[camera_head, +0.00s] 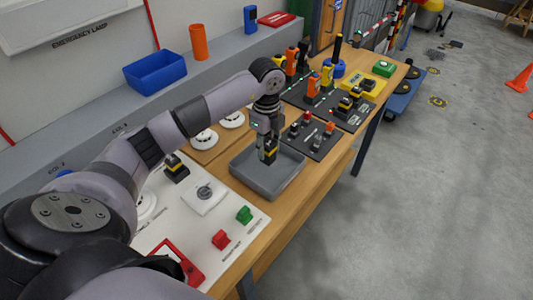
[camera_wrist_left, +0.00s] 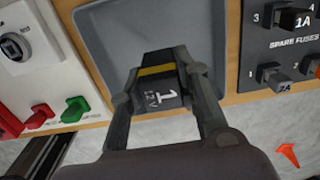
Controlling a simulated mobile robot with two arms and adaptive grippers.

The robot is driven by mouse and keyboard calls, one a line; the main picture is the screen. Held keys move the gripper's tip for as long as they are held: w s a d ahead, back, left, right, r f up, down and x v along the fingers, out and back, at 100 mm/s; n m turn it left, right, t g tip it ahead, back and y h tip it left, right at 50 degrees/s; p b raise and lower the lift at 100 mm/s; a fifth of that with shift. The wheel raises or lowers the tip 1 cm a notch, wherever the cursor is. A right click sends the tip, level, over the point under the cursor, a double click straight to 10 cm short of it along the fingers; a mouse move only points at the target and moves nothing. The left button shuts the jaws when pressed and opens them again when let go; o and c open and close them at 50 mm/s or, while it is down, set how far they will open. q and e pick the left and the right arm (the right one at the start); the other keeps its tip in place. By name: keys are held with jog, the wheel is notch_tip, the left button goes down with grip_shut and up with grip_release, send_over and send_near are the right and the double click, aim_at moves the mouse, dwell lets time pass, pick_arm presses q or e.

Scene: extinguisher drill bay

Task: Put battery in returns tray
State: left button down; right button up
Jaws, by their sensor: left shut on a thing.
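A small black battery with a yellow band (camera_head: 270,153) is between the fingers of my left gripper (camera_head: 268,148). In the left wrist view the battery (camera_wrist_left: 160,85) shows a white "1" and "1.2 V", and the gripper fingers (camera_wrist_left: 163,100) press on both its sides. The grey tray (camera_head: 240,176) lies on the wooden table below the gripper. In the left wrist view the tray (camera_wrist_left: 105,40) spreads behind the battery. The battery is over or inside the tray; whether it touches the tray floor I cannot tell. My right gripper is not in view.
A white panel (camera_head: 150,225) with red and green switches is left of the tray. A dark spare fuses board (camera_head: 318,137) is right of it. Chargers with orange and yellow devices (camera_head: 313,88) stand farther back. A blue bin (camera_head: 155,72) sits on the wall ledge.

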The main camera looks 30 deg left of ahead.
aim_at(267, 156)
pick_arm(q)
notch_tip(267, 156, down, 4)
jog(key=shift+r+p, duration=0.2)
jog(key=shift+p, duration=0.15)
jog(key=shift+f, duration=0.1)
jog(key=shift+f, duration=0.1)
jog(key=shift+f, duration=0.15)
jog(key=c, duration=1.2)
grip_release()
